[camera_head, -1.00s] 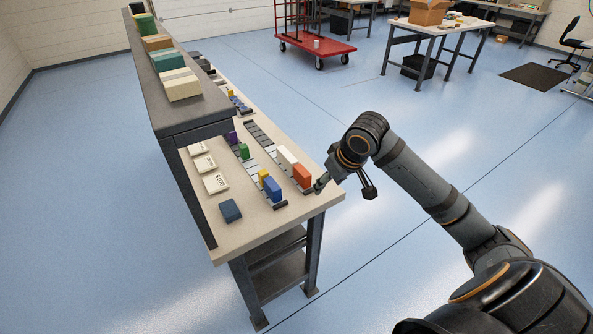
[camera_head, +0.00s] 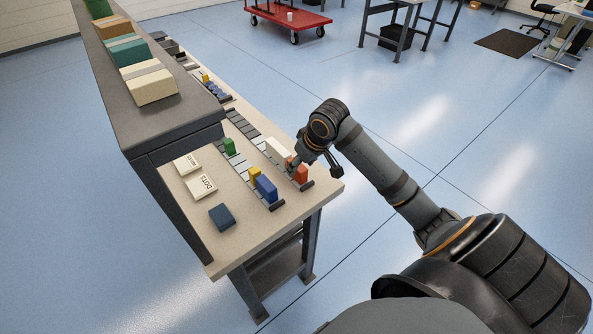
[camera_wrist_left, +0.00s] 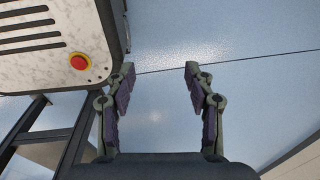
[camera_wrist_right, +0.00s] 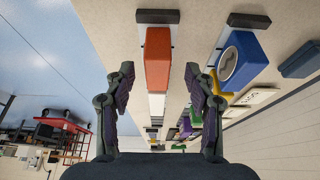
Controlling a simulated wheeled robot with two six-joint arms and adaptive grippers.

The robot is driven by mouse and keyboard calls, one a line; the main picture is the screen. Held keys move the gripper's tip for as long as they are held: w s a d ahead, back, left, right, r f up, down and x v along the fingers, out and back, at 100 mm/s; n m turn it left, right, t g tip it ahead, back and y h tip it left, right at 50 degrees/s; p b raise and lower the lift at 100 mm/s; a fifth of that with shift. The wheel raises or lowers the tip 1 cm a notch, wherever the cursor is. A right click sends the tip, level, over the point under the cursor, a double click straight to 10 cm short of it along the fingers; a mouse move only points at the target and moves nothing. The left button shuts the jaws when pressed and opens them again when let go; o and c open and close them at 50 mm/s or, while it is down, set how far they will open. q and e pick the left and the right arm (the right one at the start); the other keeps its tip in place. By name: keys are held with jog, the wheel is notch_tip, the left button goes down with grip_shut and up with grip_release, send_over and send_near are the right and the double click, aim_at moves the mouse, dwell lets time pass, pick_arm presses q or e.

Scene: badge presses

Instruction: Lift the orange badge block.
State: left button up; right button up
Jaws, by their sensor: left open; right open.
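The orange badge block (camera_head: 300,173) stands at the near end of a rail on the bench, with a white block (camera_head: 278,148) just behind it. In the right wrist view the orange block (camera_wrist_right: 158,62) lies ahead, between the lines of the two fingers. My right gripper (camera_head: 294,164) is at the orange block and partly hides it in the head view. Its fingers (camera_wrist_right: 158,78) are open, and the right wrist view shows nothing clearly gripped. My left gripper (camera_wrist_left: 158,75) is open and empty over the blue floor; it is outside the head view.
A blue block (camera_head: 266,188), a yellow block (camera_head: 254,175) and a green block (camera_head: 229,146) stand on the neighbouring rail. A dark blue block (camera_head: 222,217) lies at the bench's near end. A grey raised shelf (camera_head: 190,135) overhangs the bench's left side.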

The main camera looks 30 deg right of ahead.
jog(key=shift+x, duration=0.9)
jog(key=x, duration=0.2)
jog(key=shift+w+d+f, duration=0.1)
jog(key=shift+w+f, duration=0.15)
jog(key=shift+w, duration=0.15)
jog(key=shift+w+f, duration=0.15)
jog(key=shift+f, duration=0.1)
jog(key=shift+c, duration=0.7)
pick_arm(q)
jog(key=shift+w+r, duration=0.2)
jog(key=shift+w, duration=0.25)
pick_arm(e)
grip_shut()
